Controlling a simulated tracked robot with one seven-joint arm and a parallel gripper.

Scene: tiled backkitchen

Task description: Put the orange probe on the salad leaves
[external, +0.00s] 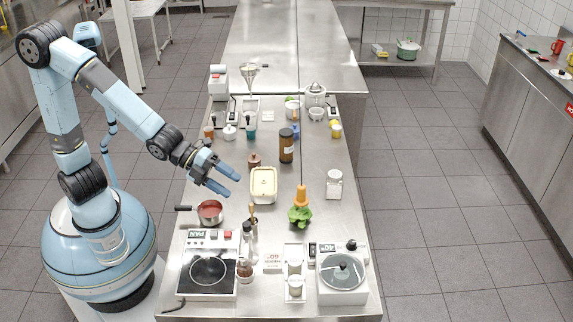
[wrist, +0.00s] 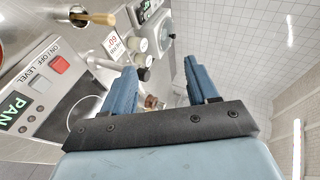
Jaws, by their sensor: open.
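The orange probe (external: 301,196) shows upright on the right half of the steel table in the external view. The green salad leaves (external: 300,216) are directly below it in the picture. The probe's lower end meets or overlaps the leaves; I cannot tell whether it rests on them or stands just behind. My gripper (external: 229,179) is open and empty above the left part of the table, left of the probe and leaves. Its two blue fingers also show apart in the wrist view (wrist: 161,78). I cannot make out the probe or leaves in the wrist view.
A cream tub (external: 263,184) and a brown jar (external: 286,146) stand between my gripper and the probe's side. A lidded glass jar (external: 334,184) is right of the probe. A red-filled pan (external: 210,211), hotplate (external: 208,271) and round scale (external: 342,272) occupy the front.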

